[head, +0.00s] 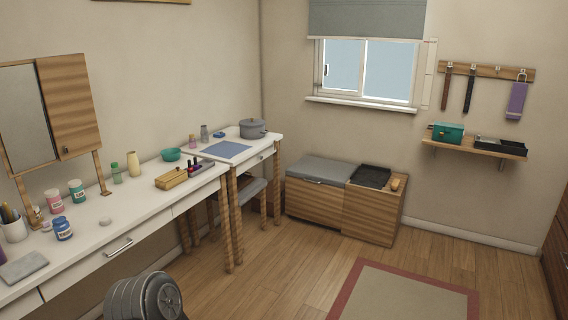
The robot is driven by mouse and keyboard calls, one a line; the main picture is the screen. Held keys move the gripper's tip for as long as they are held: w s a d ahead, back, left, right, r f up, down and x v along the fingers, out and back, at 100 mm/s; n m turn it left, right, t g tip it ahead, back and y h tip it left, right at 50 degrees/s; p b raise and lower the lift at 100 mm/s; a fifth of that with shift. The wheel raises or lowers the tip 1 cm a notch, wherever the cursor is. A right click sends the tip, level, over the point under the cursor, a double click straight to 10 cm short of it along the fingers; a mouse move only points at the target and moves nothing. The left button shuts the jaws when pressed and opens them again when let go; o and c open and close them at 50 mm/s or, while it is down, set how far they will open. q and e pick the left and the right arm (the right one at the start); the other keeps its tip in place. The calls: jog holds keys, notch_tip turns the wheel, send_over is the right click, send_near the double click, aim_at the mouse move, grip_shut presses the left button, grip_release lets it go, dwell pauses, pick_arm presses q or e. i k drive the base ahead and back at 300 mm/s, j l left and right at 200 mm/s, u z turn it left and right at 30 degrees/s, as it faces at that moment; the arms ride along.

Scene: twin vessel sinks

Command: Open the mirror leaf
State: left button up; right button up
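A mirror (24,115) in a wooden frame stands on the white vanity table at the far left, on wooden posts. A wooden leaf (70,100) with striped grain stands upright at its right side, with a small dark knob (64,151) near its lower left corner. The glass left of the leaf is bare. I cannot tell the leaf's exact angle to the mirror. Neither gripper shows; only a grey rounded part of mine is at the bottom edge.
A second table (262,146) with a grey pot (253,128) stands beyond.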

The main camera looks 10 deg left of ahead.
aim_at(64, 79)
jog(key=i+j+u, duration=0.2)
jog(key=i+u, duration=0.15)
jog(key=i, duration=0.8)
jog(key=i+l+u, duration=0.1)
jog(key=i+u, duration=0.3)
jog(key=i, duration=0.8)
jog(key=u, duration=0.4)
jog(key=i+l, duration=0.05)
